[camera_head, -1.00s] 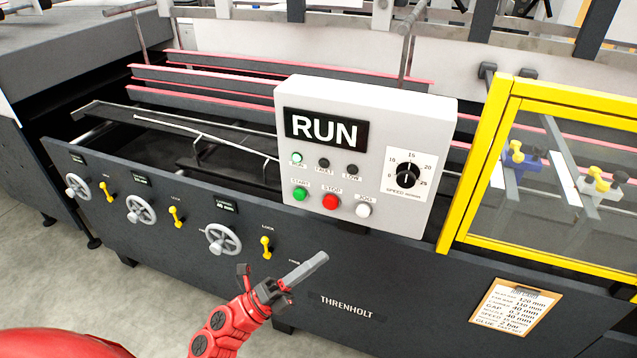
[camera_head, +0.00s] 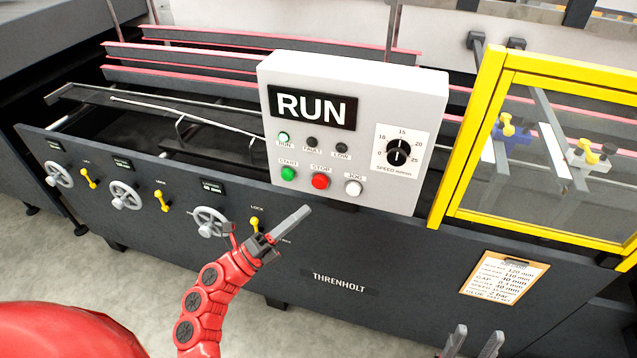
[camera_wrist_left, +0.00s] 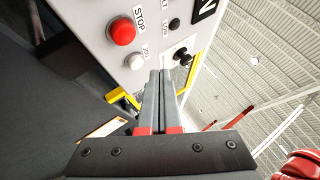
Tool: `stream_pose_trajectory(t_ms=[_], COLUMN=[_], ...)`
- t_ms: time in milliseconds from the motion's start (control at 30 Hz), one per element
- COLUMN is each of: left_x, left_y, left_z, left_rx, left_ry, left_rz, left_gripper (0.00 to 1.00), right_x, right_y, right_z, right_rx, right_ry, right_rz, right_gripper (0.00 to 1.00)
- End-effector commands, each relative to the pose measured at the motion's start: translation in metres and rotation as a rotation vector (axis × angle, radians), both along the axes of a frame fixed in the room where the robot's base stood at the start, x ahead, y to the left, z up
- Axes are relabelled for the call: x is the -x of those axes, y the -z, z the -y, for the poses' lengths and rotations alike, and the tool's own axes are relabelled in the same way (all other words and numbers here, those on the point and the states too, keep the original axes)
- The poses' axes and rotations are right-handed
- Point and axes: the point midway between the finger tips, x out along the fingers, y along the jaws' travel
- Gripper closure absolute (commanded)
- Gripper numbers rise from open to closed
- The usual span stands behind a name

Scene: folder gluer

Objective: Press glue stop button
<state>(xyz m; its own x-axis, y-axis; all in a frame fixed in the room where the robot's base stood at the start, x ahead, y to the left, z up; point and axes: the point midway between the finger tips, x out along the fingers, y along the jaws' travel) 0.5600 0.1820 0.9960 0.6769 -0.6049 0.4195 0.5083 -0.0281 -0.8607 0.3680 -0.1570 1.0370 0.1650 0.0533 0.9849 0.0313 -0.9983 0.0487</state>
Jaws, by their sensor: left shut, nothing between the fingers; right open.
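A light grey control box (camera_head: 425,110) stands on the machine's front rail. Its display (camera_head: 311,107) reads RUN and the RUN lamp (camera_head: 284,137) is lit green. Below are a green START button (camera_head: 288,174), a red STOP button (camera_head: 320,181) and a white JOG button (camera_head: 353,188). No button labelled glue stop is seen. My left gripper (camera_head: 306,210) is shut and empty, just below the STOP button and apart from it. In the left wrist view its fingers (camera_wrist_left: 158,75) point past the red STOP button (camera_wrist_left: 122,32). My right gripper (camera_head: 474,343) is open at the bottom edge.
A speed dial (camera_head: 398,152) is on the box's right side. Handwheels (camera_head: 124,196) and yellow lock levers (camera_head: 162,200) stick out of the front panel at left. A yellow-framed guard (camera_head: 466,150) stands at right, above a clipboard (camera_head: 504,278). The panel's middle is clear.

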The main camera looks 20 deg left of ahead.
Motion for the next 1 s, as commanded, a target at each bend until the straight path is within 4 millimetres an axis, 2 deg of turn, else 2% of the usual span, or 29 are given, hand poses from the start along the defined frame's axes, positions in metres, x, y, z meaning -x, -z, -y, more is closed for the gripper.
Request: stream_pose_trajectory(t_ms=[200,400,600,1000], left_x=[-0.032,-0.051,-0.058,-0.058], left_y=[-0.001,0.002,0.001,0.001], left_z=[0.001,0.003,0.003,0.003], left_rx=[0.0,-0.002,0.0,0.0], left_ry=[0.002,0.005,0.003,0.002], left_rz=[0.0,0.0,-0.001,-0.002], left_gripper=[1.0,1.0,1.0,1.0], right_x=[0.0,0.0,0.0,0.0], right_y=[-0.002,0.01,0.012,0.011], right_z=[0.0,0.0,0.0,0.0], right_rx=[0.0,0.0,0.0,0.0], right_ry=[0.0,0.0,0.0,0.0], right_rz=[0.0,0.0,0.0,0.0], right_gripper=[0.5,0.5,0.5,0.5])
